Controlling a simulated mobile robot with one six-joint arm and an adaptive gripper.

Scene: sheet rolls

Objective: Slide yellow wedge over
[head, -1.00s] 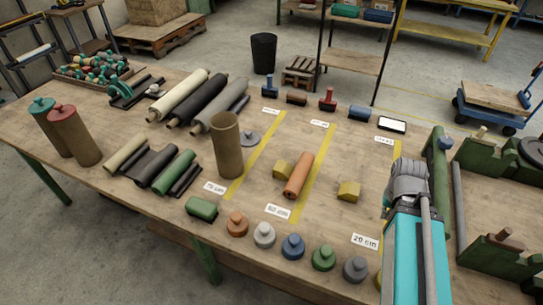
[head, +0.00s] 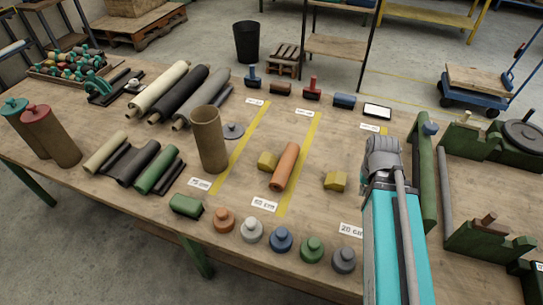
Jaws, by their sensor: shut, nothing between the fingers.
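Two yellow wedges lie on the wooden table. One wedge (head: 267,160) is at the left of an orange roll (head: 285,166), close against it or touching. The other wedge (head: 335,181) sits apart, to the right of the roll, with bare table between. The orange roll lies tilted across the picture, by a yellow floor-like stripe (head: 300,165) on the table. My teal arm with its grey wrist reaches in from the lower right, right of the second wedge. My gripper's fingers are hidden behind the arm.
Several knobbed weights, such as the grey one (head: 344,260), line the front edge. An upright brown tube (head: 209,140) stands left of the wedges. A green-framed stand (head: 424,170) is right of my arm. Table between the right wedge and the roll is clear.

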